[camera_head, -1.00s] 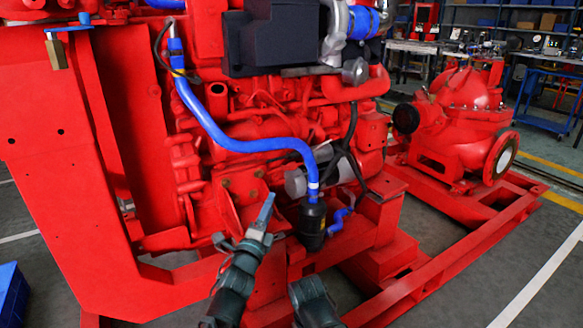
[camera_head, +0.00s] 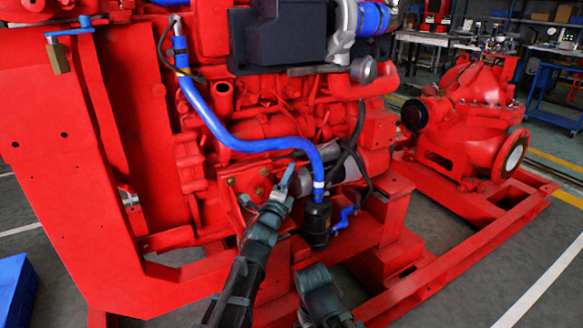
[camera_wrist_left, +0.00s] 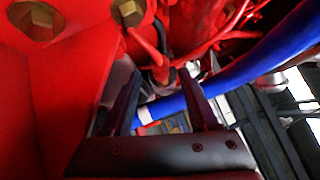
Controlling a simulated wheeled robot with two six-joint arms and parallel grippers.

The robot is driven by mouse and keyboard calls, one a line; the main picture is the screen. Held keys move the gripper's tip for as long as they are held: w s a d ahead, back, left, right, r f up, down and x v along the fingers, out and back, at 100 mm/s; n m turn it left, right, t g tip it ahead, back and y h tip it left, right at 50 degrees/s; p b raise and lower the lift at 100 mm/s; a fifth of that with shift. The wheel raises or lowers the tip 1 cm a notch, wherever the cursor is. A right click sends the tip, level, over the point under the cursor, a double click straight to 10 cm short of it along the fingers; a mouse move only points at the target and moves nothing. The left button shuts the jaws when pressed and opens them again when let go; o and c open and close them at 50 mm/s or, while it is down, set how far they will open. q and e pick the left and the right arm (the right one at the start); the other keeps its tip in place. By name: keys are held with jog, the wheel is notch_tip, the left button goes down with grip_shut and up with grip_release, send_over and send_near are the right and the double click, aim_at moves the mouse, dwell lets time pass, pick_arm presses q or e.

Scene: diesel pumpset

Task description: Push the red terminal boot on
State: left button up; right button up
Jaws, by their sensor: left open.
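My left gripper (camera_head: 286,178) reaches up to the lower side of the red engine, beside the silver cylinder (camera_head: 325,172). Its two dark fingers (camera_wrist_left: 160,84) stand apart in the left wrist view, with no object visible gripped between them. I cannot pick out the red terminal boot with certainty among the red parts. A small red elbow-shaped piece (camera_wrist_left: 158,66) with a red cable shows just beyond the fingertips in the wrist view; I cannot tell whether it is the boot. My right gripper's fingers do not show.
A blue hose (camera_head: 245,143) runs down to a black canister (camera_head: 316,222), close right of my left gripper. It crosses behind the fingers in the wrist view (camera_wrist_left: 240,68). Black cables (camera_head: 355,155) hang further right. Two bolt heads (camera_wrist_left: 36,20) sit on red metal at upper left.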

pick_arm(q)
jog(key=shift+x, duration=1.5)
grip_shut()
dwell(0.4)
